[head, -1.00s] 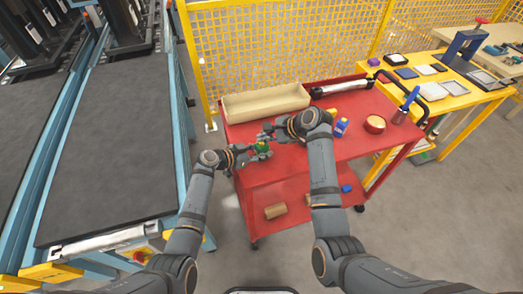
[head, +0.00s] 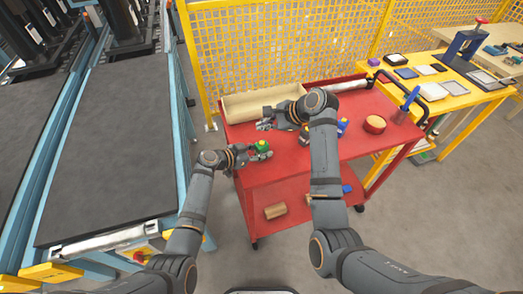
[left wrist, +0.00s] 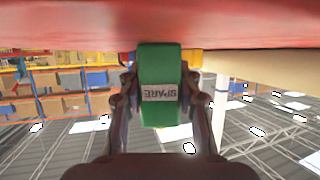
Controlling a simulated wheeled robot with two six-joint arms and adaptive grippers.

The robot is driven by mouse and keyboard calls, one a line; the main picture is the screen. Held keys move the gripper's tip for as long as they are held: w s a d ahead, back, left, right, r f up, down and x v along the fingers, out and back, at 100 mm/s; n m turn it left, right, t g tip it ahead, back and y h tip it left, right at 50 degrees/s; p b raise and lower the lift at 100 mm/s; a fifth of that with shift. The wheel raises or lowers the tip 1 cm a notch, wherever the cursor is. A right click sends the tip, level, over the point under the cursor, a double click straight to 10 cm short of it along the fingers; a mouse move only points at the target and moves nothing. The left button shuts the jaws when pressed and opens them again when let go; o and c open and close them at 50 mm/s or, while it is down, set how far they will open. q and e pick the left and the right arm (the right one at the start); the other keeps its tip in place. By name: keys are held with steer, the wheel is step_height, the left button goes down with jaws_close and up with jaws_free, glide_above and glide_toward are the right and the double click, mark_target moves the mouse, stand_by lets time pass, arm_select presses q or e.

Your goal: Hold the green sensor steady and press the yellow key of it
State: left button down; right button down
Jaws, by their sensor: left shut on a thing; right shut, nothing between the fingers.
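The green sensor (head: 262,149) is at the front left of the red cart's top. Its yellow key (head: 262,143) shows on its upper side. My left gripper (head: 257,153) is shut on the sensor. In the left wrist view the green sensor (left wrist: 160,75) sits between the two fingers, with a SPARE label upside down on it. My right gripper (head: 264,125) is shut and empty, behind the sensor and apart from it. The yellow key cannot be made out clearly in the left wrist view.
The red cart (head: 285,170) carries a beige bin (head: 240,106) at the back left. A blue bottle (head: 342,126) and a round red-rimmed container (head: 374,124) stand to the right of my right arm. A yellow mesh fence (head: 290,45) rises behind.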

stand_by(0.4)
arm_select(q)
steer(key=c, duration=0.8)
jaws_free()
steer(key=shift+c, duration=0.2)
steer(key=v, duration=1.1)
steer(key=shift+f, duration=0.15)
steer(key=shift+s+a+r, duration=0.3)
steer(key=shift+s+a, duration=0.05)
